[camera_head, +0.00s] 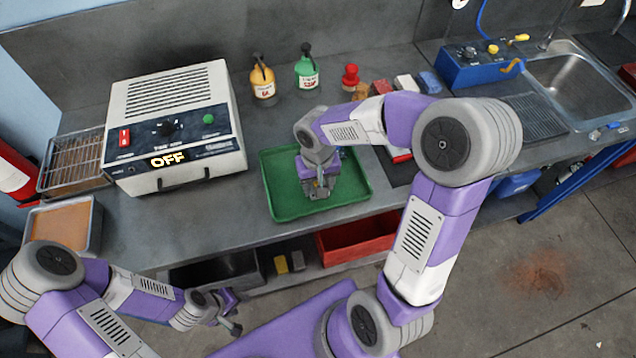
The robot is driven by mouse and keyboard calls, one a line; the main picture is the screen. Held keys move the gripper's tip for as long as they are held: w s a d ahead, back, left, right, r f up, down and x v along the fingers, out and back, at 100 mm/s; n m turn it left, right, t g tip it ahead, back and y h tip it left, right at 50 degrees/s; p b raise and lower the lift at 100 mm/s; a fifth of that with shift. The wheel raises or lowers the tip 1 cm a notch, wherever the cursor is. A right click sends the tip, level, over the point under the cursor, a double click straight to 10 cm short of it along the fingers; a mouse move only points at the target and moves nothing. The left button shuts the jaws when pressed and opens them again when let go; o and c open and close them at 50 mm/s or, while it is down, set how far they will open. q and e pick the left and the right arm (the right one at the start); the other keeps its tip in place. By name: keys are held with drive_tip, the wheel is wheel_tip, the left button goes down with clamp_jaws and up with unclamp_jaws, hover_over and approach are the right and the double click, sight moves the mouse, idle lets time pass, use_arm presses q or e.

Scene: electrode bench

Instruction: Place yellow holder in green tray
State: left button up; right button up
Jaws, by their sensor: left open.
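The green tray (283,209) lies on the grey bench in the middle of the view, right of the white oven-like box. My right gripper (320,191) points down over the tray and covers part of its floor. Whether its fingers are shut, or hold anything, is not clear. My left gripper (231,314) is low at the front, below the bench edge, open with nothing seen between its fingers. I cannot make out a yellow holder for certain. A yellow-orange clamp-like piece (513,68) hangs on the blue box, and a small yellow piece (521,38) lies behind it.
The white box (172,110) reads OFF. A yellow-labelled bottle (263,82), a green bottle (306,74) and a red stamp-like object (350,76) stand behind the tray. The blue box (478,72) and a sink (580,88) are at right. A red bin (345,240) sits below.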

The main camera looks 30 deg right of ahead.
drive_tip(key=o, duration=1)
drive_tip(key=shift+f, duration=0.15)
drive_tip(key=shift+c, duration=0.2)
drive_tip(key=o, duration=0.4)
drive_tip(key=shift+o, duration=0.2)
drive_tip(key=shift+r, duration=0.6)
wheel_tip(320, 180, up, 11)
drive_tip(key=p, duration=0.3)
drive_tip(key=shift+r, duration=0.15)
